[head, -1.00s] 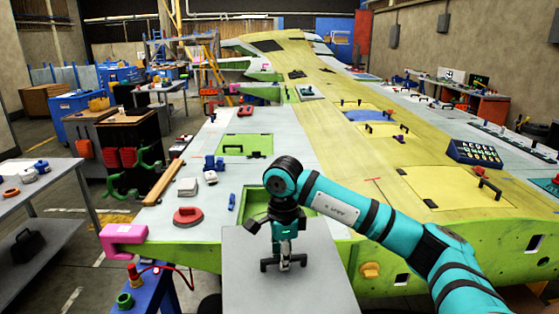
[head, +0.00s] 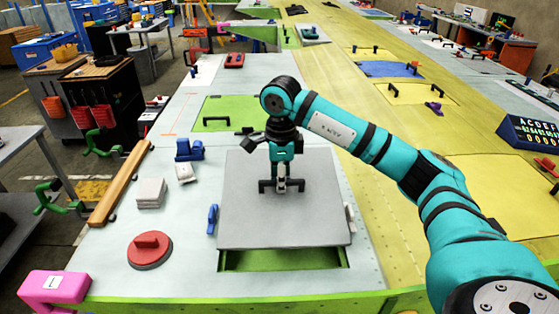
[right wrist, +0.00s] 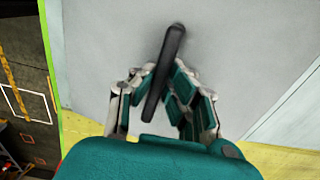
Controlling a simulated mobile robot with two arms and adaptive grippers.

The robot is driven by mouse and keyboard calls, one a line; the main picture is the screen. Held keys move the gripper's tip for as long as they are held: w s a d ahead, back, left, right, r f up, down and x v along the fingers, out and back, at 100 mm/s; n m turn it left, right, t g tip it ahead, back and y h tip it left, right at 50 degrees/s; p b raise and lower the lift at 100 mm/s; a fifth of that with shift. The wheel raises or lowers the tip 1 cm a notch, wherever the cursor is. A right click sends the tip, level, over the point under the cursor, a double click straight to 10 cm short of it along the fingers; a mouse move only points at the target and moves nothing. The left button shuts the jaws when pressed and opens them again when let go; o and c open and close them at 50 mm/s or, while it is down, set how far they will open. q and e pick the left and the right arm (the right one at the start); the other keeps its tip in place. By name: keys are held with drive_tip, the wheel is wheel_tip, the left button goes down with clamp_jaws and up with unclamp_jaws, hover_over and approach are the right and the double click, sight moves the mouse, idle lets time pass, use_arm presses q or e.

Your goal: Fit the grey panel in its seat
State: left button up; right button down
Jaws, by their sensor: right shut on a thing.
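The grey panel (head: 285,219) is a flat square plate with a black bar handle (head: 266,186) on top. My right gripper (head: 281,187) is shut on that handle; the right wrist view shows its fingers (right wrist: 165,95) on both sides of the bar. The panel lies over the seat, a green-floored rectangular recess (head: 280,259) in the wing skin. A green strip of the recess shows along the panel's near edge; the rest is hidden under the panel. I cannot tell whether the panel touches the wing or hovers just above. My left gripper is not in view.
A blue clamp (head: 212,219) stands close left of the panel, and a pale block (head: 350,217) is at its right edge. A red round tool (head: 150,250), white blocks (head: 151,192) and a wooden bar (head: 121,184) lie farther left. A pink clamp (head: 55,288) grips the front corner.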

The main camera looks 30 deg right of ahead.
sight(281, 199)
drive_tip(key=shift+s+f, duration=0.1)
drive_tip(key=shift+f, duration=0.1)
drive_tip(key=shift+s+f+b, duration=0.1)
drive_tip(key=shift+f+b, duration=0.1)
drive_tip(key=shift+b, duration=0.25)
drive_tip(key=shift+f, duration=0.3)
wheel_tip(281, 199, down, 4)
drive_tip(key=shift+r+b, duration=0.25)
drive_tip(key=shift+b, duration=1)
drive_tip(key=shift+f, duration=0.35)
drive_tip(key=shift+f+b, duration=0.45)
drive_tip(key=shift+b, duration=0.05)
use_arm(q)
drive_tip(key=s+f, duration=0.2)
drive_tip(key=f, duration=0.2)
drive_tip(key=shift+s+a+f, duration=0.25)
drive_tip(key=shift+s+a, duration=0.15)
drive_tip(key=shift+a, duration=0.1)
